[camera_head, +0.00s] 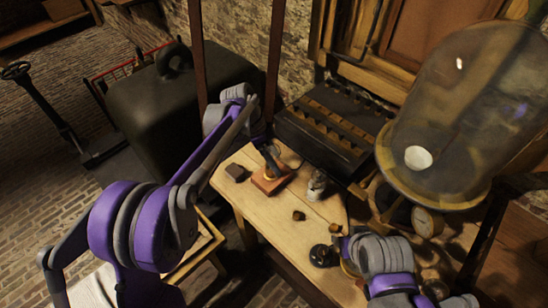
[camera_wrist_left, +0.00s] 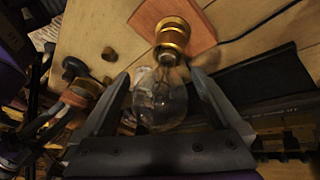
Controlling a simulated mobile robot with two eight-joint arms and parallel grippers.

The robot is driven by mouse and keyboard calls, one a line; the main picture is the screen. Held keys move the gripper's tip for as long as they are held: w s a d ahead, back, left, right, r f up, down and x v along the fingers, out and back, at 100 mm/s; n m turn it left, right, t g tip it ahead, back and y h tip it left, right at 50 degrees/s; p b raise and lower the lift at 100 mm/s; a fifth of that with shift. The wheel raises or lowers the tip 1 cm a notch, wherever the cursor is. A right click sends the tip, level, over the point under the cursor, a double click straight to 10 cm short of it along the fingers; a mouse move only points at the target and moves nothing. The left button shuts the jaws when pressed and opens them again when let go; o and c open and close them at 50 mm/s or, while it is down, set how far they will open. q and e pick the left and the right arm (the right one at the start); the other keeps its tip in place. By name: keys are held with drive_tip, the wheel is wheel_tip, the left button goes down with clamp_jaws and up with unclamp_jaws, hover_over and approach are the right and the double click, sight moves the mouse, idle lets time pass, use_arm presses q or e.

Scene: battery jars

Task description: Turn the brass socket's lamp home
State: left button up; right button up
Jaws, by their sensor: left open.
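The brass socket (camera_wrist_left: 172,36) stands on a reddish-brown wooden block (camera_wrist_left: 202,32) on the bench. A clear glass lamp (camera_wrist_left: 160,105) sits at the socket's mouth in the left wrist view; whether it is fully seated I cannot tell. My left gripper (camera_wrist_left: 158,84) is open, with one finger on each side of the lamp; contact is not clear. In the head view my left gripper (camera_head: 268,148) is above the block (camera_head: 270,181), and it mostly hides the socket and lamp. My right gripper (camera_head: 345,250) is low at the bench's front right, its fingers unclear.
A small glassy object (camera_head: 317,186), a brown piece (camera_head: 298,216) and a dark round knob (camera_head: 322,256) are on the bench. A black case (camera_head: 330,132) and a large glass dome (camera_head: 470,110) stand behind.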

use_arm(q)
drive_tip(key=shift+r, duration=0.1)
drive_tip(key=v, duration=1.1)
drive_tip(key=s+a+n+t+y, duration=0.1)
drive_tip(key=s+a+n+t, duration=0.1)
drive_tip(key=s+a+n, duration=0.3)
drive_tip(key=s+a+n+t+y, duration=0.1)
drive_tip(key=s+a+n+t, duration=0.15)
drive_tip(key=s, duration=0.45)
drive_tip(key=s+a+f+n+t+y, duration=0.1)
drive_tip(key=s+a+f+n, duration=0.2)
drive_tip(key=s, duration=0.4)
drive_tip(key=s+a+f+n+t+y, duration=0.1)
drive_tip(key=s+a+f+n+t, duration=0.1)
drive_tip(key=s+f+n, duration=0.3)
drive_tip(key=s+a+n, duration=0.1)
drive_tip(key=s, duration=0.2)
drive_tip(key=shift+a+y, duration=0.15)
drive_tip(key=shift+y, duration=0.15)
drive_tip(key=shift+f, duration=0.15)
drive_tip(key=shift+c, duration=0.3)
